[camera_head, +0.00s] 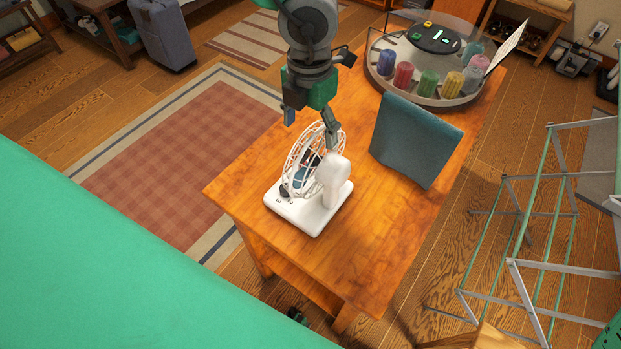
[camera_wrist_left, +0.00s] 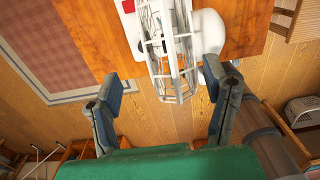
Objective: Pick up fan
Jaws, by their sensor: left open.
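The fan (camera_head: 322,196) is a small white desk fan with a round wire cage and a square base. It stands upright near the front left end of the wooden table (camera_head: 310,262). My left gripper (camera_head: 311,121) is above and behind the fan in the head view, with one finger close to the cage's top. In the left wrist view the gripper (camera_wrist_left: 163,104) is open, its two fingers on either side of the near end of the fan's cage (camera_wrist_left: 172,62). I cannot tell whether either finger touches it. My right gripper is not in view.
A blue-green upright panel (camera_head: 416,140) stands on the table right of the fan. A round tray (camera_head: 467,98) with several coloured cylinders is at the table's far end. A drying rack (camera_head: 535,225) stands on the floor at right. A patterned rug (camera_head: 178,158) lies at left.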

